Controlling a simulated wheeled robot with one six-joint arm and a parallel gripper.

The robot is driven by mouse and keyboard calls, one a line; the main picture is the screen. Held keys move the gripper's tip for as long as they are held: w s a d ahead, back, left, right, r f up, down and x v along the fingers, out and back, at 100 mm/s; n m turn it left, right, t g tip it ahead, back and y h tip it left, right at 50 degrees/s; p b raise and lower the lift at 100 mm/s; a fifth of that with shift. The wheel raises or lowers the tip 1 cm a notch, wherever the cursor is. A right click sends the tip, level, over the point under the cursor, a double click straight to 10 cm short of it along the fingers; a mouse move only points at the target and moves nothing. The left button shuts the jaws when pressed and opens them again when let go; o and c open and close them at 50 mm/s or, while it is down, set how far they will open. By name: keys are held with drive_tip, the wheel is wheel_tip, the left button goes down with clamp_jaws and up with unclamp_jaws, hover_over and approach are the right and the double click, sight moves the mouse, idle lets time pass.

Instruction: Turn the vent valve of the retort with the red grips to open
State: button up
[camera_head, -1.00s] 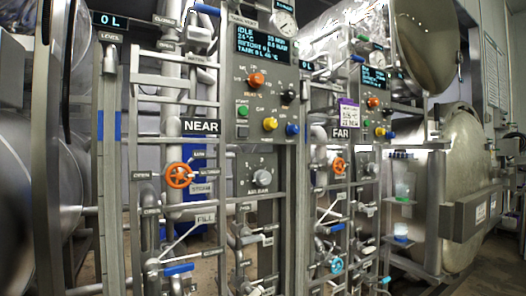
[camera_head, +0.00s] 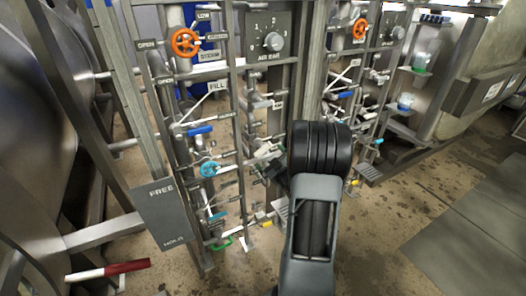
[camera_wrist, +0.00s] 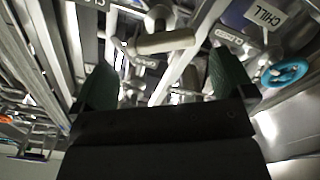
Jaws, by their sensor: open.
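My gripper (camera_wrist: 160,60) is open in the wrist view, its two dark fingers apart. A pale grey lever grip (camera_wrist: 165,42) lies ahead between the fingertips; I cannot tell its tag or whether it touches them. In the head view my gripper (camera_head: 274,172) is mostly hidden beside my black arm joint, close to the lower pipework of the near panel. A bar with a red grip (camera_head: 126,267) and white end shows at lower left by the left retort. I cannot tell which lever is the vent valve.
An orange handwheel (camera_head: 185,43) and a light-blue handwheel (camera_head: 209,169) sit on the near panel. A blue lever (camera_head: 200,130) is between them. A FREE/HOLD plate (camera_head: 163,212) stands at left. A CHILL label (camera_wrist: 266,14) is in the wrist view. Floor is clear at right.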

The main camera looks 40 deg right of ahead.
sight(265, 152)
drive_tip(key=shift+w+d, duration=0.2)
drive_tip(key=shift+w, duration=1.25)
drive_tip(key=shift+w+d, duration=0.2)
drive_tip(key=shift+w, duration=1.25)
drive_tip(key=c, duration=0.7)
drive_tip(key=shift+b, duration=0.3)
drive_tip(key=shift+c, duration=0.2)
